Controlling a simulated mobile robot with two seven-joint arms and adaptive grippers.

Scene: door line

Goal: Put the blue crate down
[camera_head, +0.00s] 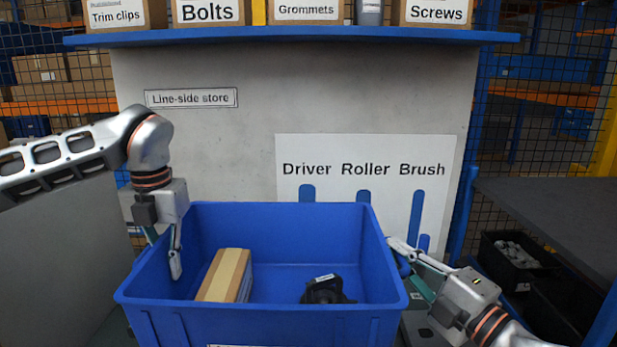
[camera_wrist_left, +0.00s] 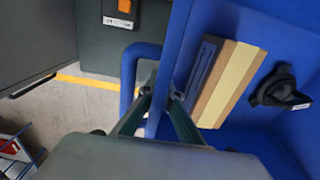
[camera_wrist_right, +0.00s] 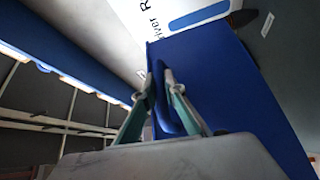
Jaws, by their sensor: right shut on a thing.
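The blue crate (camera_head: 270,325) is in the middle of the head view, upright and roughly level. My left gripper (camera_head: 162,252) is at its left wall, one finger inside and one outside. In the left wrist view the fingers (camera_wrist_left: 162,95) straddle the rim, spread with a gap. My right gripper (camera_head: 405,258) is shut on the crate's right wall; the right wrist view shows its fingers (camera_wrist_right: 161,80) close on the blue wall (camera_wrist_right: 215,80). A cardboard box (camera_head: 225,276) with a tan stripe and a black part (camera_head: 325,290) lie in the crate.
A grey panel (camera_head: 240,140) with a Driver, Roller, Brush board (camera_head: 365,170) stands behind the crate. A blue shelf (camera_head: 290,38) with labelled boxes runs above.

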